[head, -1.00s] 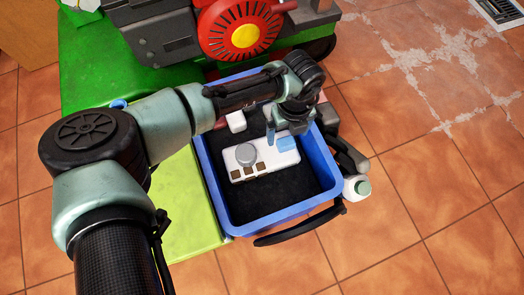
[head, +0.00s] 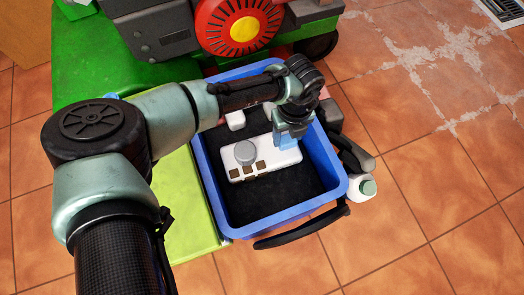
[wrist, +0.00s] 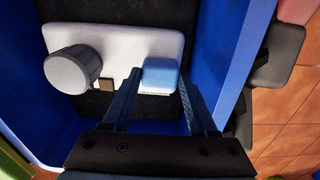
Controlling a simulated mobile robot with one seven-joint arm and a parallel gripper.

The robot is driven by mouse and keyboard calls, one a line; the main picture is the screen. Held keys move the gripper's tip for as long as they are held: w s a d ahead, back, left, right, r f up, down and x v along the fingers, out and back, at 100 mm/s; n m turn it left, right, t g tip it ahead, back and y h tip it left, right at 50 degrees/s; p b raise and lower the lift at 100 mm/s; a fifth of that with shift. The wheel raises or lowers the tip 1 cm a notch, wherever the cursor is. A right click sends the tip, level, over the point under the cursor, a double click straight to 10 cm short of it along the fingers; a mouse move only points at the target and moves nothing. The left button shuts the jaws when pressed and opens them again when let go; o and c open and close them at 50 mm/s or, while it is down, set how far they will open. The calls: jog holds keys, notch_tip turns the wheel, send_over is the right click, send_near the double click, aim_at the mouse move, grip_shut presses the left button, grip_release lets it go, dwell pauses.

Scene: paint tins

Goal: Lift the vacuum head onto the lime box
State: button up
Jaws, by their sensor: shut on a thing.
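A flat white unit with a grey round knob and a blue block at one end, which I take for the vacuum head (head: 262,160), is inside the blue bin (head: 340,190). In the wrist view the vacuum head (wrist: 112,43) lies over the bin's dark floor; I cannot tell if it touches it. My gripper (head: 288,140) is over its right end. In the wrist view my gripper (wrist: 160,85) is shut on the blue block, a finger on each side. The lime box (head: 195,225) is left of the bin, partly hidden by my arm.
The bin's walls surround the vacuum head. A small white object (head: 236,119) is also in the bin. A white bottle (head: 361,188) and black curved parts (head: 300,228) are outside it. A green and red machine (head: 240,30) stands behind. Tiled floor is open on the right.

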grip_shut()
